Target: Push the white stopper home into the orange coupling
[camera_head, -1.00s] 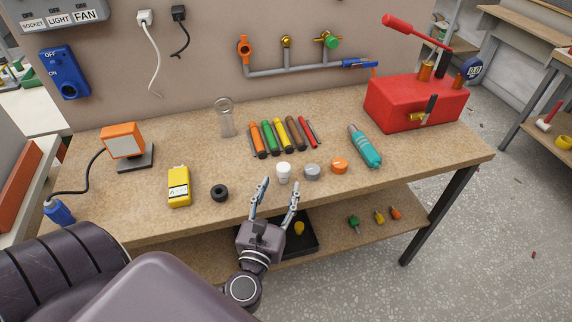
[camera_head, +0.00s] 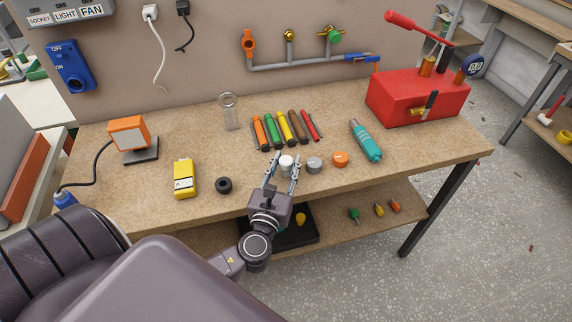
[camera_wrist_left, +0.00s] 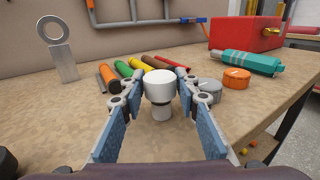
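The white stopper (camera_head: 286,163) stands upright on the bench, a wide cap over a narrower stem in the left wrist view (camera_wrist_left: 160,92). My left gripper (camera_head: 286,160) reaches in low from the bench's front edge, one finger on each side of the stopper. In the left wrist view its fingertips (camera_wrist_left: 161,80) are very close to the cap's sides; I cannot tell if they touch. An orange fitting (camera_head: 249,42) sits at the left end of the wall pipe, and an orange round piece (camera_head: 340,159) lies on the bench. My right gripper is not in view.
A grey round piece (camera_head: 314,165) is close to the right finger. Behind the stopper lie several coloured tubes (camera_head: 279,131). A black ring (camera_head: 224,185) and yellow meter (camera_head: 184,178) are to the left; a teal tool (camera_head: 366,141) and red pump (camera_head: 418,98) to the right.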

